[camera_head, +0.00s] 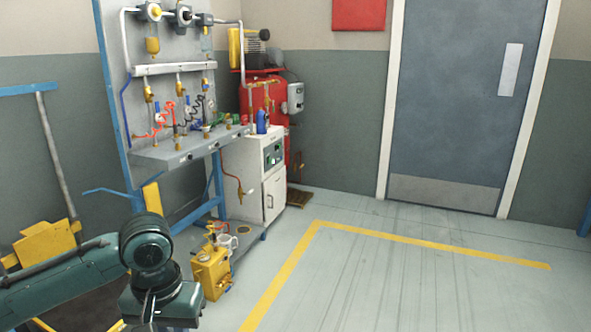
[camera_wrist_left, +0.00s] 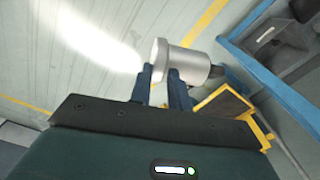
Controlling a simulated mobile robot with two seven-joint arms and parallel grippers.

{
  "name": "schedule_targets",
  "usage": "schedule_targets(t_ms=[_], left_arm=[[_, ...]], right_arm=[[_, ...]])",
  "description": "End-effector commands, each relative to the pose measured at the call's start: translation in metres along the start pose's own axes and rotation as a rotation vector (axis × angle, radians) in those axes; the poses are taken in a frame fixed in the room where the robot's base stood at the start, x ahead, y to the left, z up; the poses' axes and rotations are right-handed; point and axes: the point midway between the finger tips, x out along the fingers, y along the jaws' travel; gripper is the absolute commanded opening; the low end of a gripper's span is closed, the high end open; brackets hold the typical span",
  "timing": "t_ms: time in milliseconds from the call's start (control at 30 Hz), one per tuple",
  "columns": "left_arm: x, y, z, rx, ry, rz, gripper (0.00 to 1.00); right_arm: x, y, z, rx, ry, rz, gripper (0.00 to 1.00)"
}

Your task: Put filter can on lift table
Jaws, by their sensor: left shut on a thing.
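The filter can (camera_wrist_left: 183,64) shows in the left wrist view as a silver cylinder with a wider rim at one end. My left gripper (camera_wrist_left: 160,82) is shut on it, with one dark finger at the rim end and the other along the body. In the head view my left arm comes in at the lower left, and the can cannot be made out there. What looks like the lift table has a yellow body (camera_head: 45,243), a grey post with a blue handle and a dark top, partly hidden behind my arm. My right gripper is not in view.
A grey bench panel (camera_head: 170,152) with blue legs carries pipes and valves. A yellow canister (camera_head: 212,272) stands at its foot. A white cabinet (camera_head: 272,185) and a red tank (camera_head: 265,97) stand behind. Open floor with a yellow line (camera_head: 420,245) lies to the right.

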Motion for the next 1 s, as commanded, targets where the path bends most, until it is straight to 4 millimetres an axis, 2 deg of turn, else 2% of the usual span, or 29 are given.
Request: schedule_targets(t_ms=[33, 367, 600, 800, 1000], left_arm=[[-0.03, 0.0, 0.001, 0.001, 0.002, 0.0, 0.0], [-0.114, -0.001, 0.011, 0.001, 0.0, -0.001, 0.0], [-0.175, -0.002, 0.018, -0.001, -0.003, 0.002, 0.0], [-0.213, -0.003, 0.024, -0.003, -0.008, 0.005, 0.0], [-0.228, -0.003, 0.028, -0.006, -0.012, 0.006, 0.0]], right_arm=[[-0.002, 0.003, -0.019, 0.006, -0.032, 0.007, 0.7], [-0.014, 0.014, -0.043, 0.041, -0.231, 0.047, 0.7], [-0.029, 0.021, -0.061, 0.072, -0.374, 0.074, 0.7], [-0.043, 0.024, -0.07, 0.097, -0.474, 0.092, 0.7], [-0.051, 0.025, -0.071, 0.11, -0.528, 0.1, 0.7]])
